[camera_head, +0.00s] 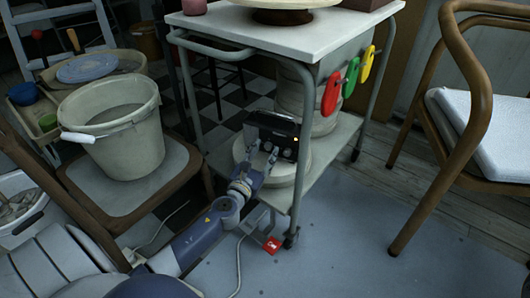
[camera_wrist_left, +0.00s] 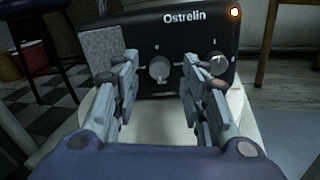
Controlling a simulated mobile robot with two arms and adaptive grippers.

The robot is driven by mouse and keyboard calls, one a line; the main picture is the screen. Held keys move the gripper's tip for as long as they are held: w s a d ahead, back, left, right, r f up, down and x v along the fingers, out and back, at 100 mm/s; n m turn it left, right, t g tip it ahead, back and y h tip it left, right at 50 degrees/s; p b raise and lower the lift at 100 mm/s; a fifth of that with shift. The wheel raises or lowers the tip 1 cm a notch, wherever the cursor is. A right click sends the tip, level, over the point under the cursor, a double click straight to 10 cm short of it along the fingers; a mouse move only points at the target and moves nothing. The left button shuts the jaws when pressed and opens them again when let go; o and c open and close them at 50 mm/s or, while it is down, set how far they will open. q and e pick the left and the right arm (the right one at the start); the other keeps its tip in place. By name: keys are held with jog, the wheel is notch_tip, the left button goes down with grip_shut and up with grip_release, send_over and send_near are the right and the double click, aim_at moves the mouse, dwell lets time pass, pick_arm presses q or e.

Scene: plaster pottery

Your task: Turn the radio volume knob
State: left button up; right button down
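The black radio (camera_head: 272,133) stands on a pale round piece on the lower shelf of the trolley. In the left wrist view the radio (camera_wrist_left: 150,20) faces me, with the word "Ostrelin", a speaker panel at left and an orange light at upper right. A middle knob (camera_wrist_left: 159,69) shows between my fingers, and a right knob (camera_wrist_left: 218,64) shows behind the right finger. My left gripper (camera_head: 263,158) is in front of the radio. In the wrist view the left gripper (camera_wrist_left: 160,95) is open, its fingers either side of the middle knob; contact cannot be told. My right gripper is not in view.
The trolley's white top (camera_head: 285,35) overhangs the radio, and its legs flank the shelf. A chair with a bucket (camera_head: 113,125) stands at left. A wooden armchair (camera_head: 460,110) stands at right. Floor in front of the trolley is mostly clear, with a cable and a red tag.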

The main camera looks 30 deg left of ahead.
pick_arm(q)
jog(key=shift+w+a, duration=0.15)
jog(key=shift+w, duration=0.45)
grip_shut()
jog(key=shift+n, duration=0.3)
